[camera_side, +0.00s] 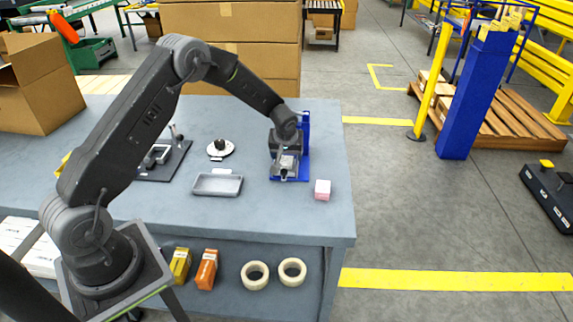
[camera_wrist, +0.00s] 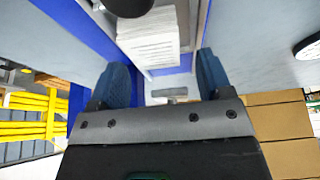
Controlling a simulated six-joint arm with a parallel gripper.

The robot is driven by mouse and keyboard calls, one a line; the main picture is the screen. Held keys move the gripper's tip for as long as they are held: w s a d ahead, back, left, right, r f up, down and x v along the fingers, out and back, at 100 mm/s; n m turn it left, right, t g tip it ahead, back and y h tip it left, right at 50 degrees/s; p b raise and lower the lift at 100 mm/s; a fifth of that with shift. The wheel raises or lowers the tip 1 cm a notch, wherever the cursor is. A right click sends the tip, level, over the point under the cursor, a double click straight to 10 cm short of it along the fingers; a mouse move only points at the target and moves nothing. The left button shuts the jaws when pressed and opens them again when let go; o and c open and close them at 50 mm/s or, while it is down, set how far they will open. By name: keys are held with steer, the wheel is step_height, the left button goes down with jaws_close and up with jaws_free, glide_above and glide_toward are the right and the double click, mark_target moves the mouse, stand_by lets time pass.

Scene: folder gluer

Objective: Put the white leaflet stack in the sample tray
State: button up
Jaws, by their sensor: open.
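The white leaflet stack (camera_wrist: 150,48) shows in the wrist view, standing in a blue holder (camera_wrist: 85,25). In the side view my gripper and wrist largely hide the stack. The blue holder (camera_side: 305,150) stands near the table's right end there. My gripper (camera_wrist: 161,68) is open, with one dark blue finger on each side and the near end of the stack between them in the picture. I cannot tell whether the fingers touch it. In the side view my gripper (camera_side: 288,168) is low at the holder. The grey sample tray (camera_side: 218,194) lies left of it and looks empty.
A small pink and white box (camera_side: 322,190) sits right of the holder. A round white piece with a black knob (camera_side: 220,149) stands behind the tray. A dark plate with a fixture (camera_side: 165,160) is further left.

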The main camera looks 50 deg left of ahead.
steer(key=c, duration=1.1)
steer(key=shift+r, duration=0.15)
